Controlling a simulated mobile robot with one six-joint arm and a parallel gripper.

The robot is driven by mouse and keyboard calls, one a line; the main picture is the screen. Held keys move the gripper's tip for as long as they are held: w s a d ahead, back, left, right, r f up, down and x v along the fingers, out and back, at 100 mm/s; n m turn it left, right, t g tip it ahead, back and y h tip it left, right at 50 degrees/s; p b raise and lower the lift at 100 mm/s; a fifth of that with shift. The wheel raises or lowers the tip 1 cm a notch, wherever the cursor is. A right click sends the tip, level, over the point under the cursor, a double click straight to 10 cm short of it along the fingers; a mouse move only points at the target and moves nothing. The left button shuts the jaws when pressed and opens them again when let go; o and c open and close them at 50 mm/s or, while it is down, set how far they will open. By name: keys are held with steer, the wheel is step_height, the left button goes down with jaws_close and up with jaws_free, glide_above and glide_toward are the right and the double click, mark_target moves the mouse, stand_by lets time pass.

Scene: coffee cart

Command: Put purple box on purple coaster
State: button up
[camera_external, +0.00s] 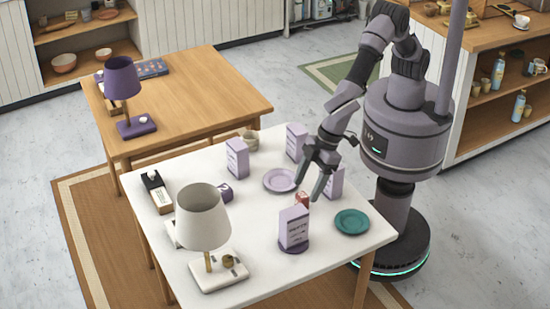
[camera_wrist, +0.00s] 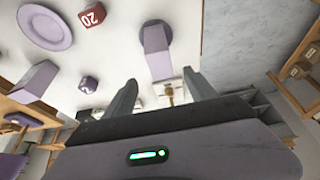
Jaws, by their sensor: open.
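A pale purple box (camera_external: 294,226) with dark lettering stands upright on a dark purple coaster (camera_external: 293,247) near the front of the white table. In the wrist view this box (camera_wrist: 157,52) appears just beyond my fingertips, with the dark coaster rim (camera_wrist: 150,22) showing at its base. My gripper (camera_external: 310,190) is open and empty, above the table and behind the box. In the wrist view its two fingers (camera_wrist: 158,85) are spread wide with nothing held between them. Similar purple boxes stand at the back left (camera_external: 237,158), back (camera_external: 296,141) and right, partly behind my gripper (camera_external: 335,182).
A lilac plate (camera_external: 273,185), a red numbered cube (camera_external: 302,199) and a teal plate (camera_external: 352,222) lie on the table. A white lamp (camera_external: 203,215) stands at the front left. A purple cube (camera_external: 225,191) sits left of the lilac plate.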

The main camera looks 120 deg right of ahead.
steer(key=s+d+r+m, duration=0.3)
steer(key=s+d+r, duration=1.3)
steer(key=r, duration=0.2)
steer(key=s+d+y, duration=0.1)
steer(key=s+d, duration=0.1)
steer(key=s, duration=0.6)
steer(key=s+d+f+m+t+y, duration=0.1)
steer(key=s+d, duration=0.1)
steer(key=s, duration=0.7)
steer(key=shift+s, duration=0.2)
